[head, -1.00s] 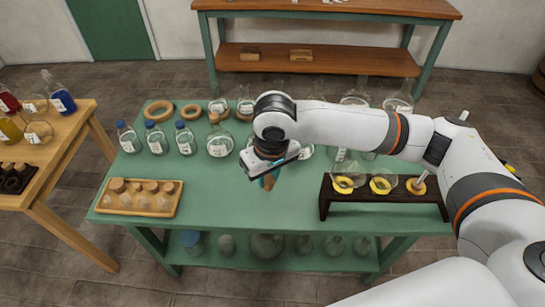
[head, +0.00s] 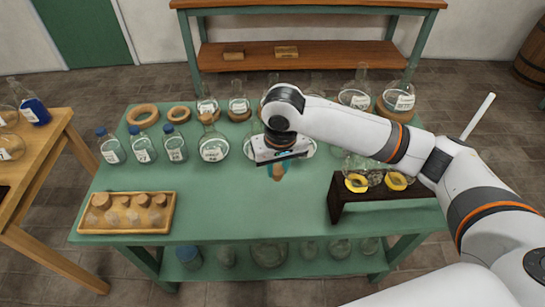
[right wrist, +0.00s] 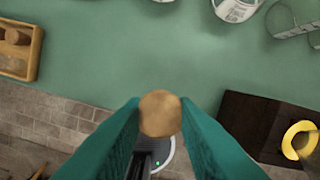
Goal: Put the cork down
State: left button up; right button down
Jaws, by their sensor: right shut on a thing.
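My right gripper (head: 276,168) is shut on a light brown cork (head: 277,175). It holds the cork over the open middle of the green table (head: 225,205). In the right wrist view the cork (right wrist: 160,112) shows its round end between the two teal fingers (right wrist: 160,125). I cannot tell how high it is above the tabletop. A wooden tray (head: 122,230) with several corks lies at the table's front left; its edge also shows in the right wrist view (right wrist: 35,55). My left gripper is not in view.
A dark rack (head: 338,207) with yellow rings (head: 356,182) stands to the right of the gripper. Blue-capped bottles (head: 143,149) and labelled flasks (head: 213,146) line the back. The green surface between tray and rack is clear. A wooden side table (head: 40,165) stands left.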

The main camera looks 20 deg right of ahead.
jog(key=w+f, duration=0.1)
jog(key=f, duration=0.2)
jog(key=w+a+f, duration=0.1)
jog(key=f, duration=0.3)
jog(key=w+f+b, duration=0.1)
jog(key=f, duration=0.2)
jog(key=shift+w+a+f, duration=0.2)
jog(key=shift+w+f, duration=0.15)
jog(key=shift+f, duration=2.5)
jog(key=shift+f, duration=0.1)
jog(key=c, duration=1.1)
grip_release()
jog(key=shift+c, duration=0.2)
notch_tip(320, 180, up, 12)
jog(key=s, duration=0.1)
jog(key=shift+s, duration=0.25)
